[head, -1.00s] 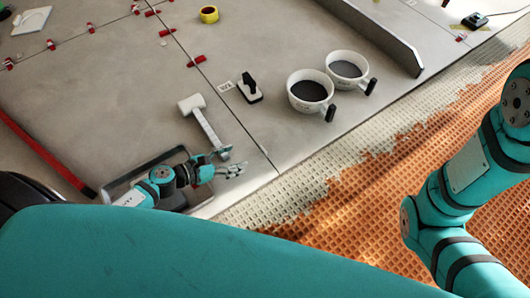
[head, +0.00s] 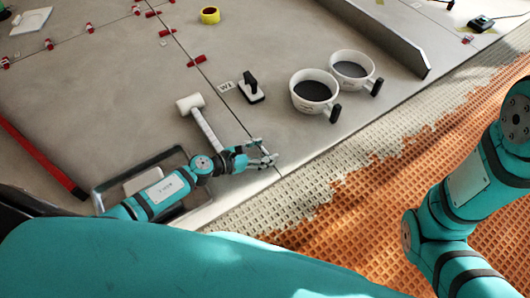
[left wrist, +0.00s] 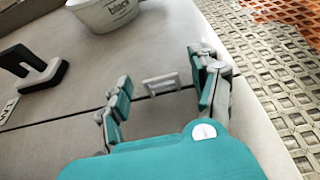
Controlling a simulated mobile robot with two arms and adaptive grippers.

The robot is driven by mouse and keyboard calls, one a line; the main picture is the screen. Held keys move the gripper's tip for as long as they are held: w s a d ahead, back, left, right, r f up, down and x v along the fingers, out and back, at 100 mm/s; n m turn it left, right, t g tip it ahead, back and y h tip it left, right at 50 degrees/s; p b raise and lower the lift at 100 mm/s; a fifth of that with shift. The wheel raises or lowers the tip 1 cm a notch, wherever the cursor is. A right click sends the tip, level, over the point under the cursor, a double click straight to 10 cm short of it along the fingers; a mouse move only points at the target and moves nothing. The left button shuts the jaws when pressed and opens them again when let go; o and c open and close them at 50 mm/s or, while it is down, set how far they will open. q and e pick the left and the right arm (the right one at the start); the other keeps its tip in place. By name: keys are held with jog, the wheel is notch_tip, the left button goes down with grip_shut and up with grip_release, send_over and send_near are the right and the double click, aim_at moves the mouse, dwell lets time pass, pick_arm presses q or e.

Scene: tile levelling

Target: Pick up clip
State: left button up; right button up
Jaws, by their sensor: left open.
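A small pale grey clip (left wrist: 161,82) sits across the dark joint line between tiles in the left wrist view. It lies between and beyond the two open fingers of my left gripper (left wrist: 160,90), and neither finger appears to touch it. In the head view my left gripper (head: 268,154) is open and empty over the joint near the tiles' front edge. The clip cannot be made out clearly there, behind the fingers. My right arm shows at the right edge of the head view, but its gripper is out of sight.
A white mallet (head: 203,120) lies just behind my left gripper. A black-handled float (head: 250,88) and two white buckets (head: 314,91) (head: 351,69) stand farther back. A tray (head: 140,178) lies under my left arm. Red wedges (head: 196,60) and a yellow tape roll (head: 210,15) are farther off.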

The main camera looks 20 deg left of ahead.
pick_arm(q)
jog(key=c, duration=0.8)
